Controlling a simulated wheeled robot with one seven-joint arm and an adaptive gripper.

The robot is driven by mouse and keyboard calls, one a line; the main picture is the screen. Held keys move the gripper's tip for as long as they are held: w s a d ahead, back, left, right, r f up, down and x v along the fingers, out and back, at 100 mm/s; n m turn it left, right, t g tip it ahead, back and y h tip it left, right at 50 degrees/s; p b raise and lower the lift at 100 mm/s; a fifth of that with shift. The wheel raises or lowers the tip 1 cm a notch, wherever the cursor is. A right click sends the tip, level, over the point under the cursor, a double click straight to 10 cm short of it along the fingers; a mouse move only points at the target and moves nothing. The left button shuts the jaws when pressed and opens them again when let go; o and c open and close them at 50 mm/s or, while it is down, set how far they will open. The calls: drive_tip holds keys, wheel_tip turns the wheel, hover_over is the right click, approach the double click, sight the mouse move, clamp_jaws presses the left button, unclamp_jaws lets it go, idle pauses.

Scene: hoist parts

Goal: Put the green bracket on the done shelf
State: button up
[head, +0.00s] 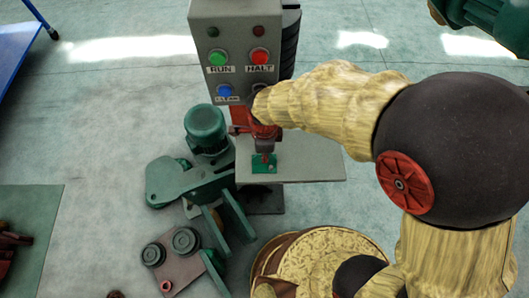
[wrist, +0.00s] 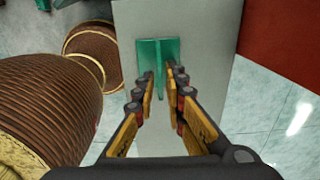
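The green bracket (head: 264,165) lies on a light grey plate (head: 315,166) below the button box in the head view. In the wrist view the bracket (wrist: 158,50) shows a flat plate with an upright fin. My gripper (wrist: 161,73) is open, with its fingertips apart on either side of the fin and gaps visible. In the head view my gripper (head: 263,154) is right over the bracket and partly hides it. I cannot make out a shelf marked as done.
A grey button box (head: 238,50) with RUN and HALT buttons stands just behind my gripper. A green motor machine (head: 205,130) stands close on the left. A blue-topped table (head: 15,35) is at the far left. A green mat (head: 30,225) with reddish parts lies at left.

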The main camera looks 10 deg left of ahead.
sight(265, 164)
drive_tip(key=shift+o, duration=1)
wheel_tip(265, 164, up, 12)
drive_tip(key=p, duration=0.2)
drive_tip(key=shift+s+r+p, duration=0.15)
drive_tip(key=shift+s+p, duration=0.05)
drive_tip(key=shift+p, duration=0.15)
drive_tip(key=shift+d+r, duration=0.1)
drive_tip(key=s+d+r+n+t, duration=0.2)
drive_tip(key=d+r+n, duration=0.5)
drive_tip(key=d, duration=0.6)
drive_tip(key=s+d+r+n+t, duration=0.3)
drive_tip(key=d+r+n, duration=0.5)
drive_tip(key=d, duration=0.6)
drive_tip(key=shift+s+r, duration=0.25)
drive_tip(key=shift+r, duration=0.9)
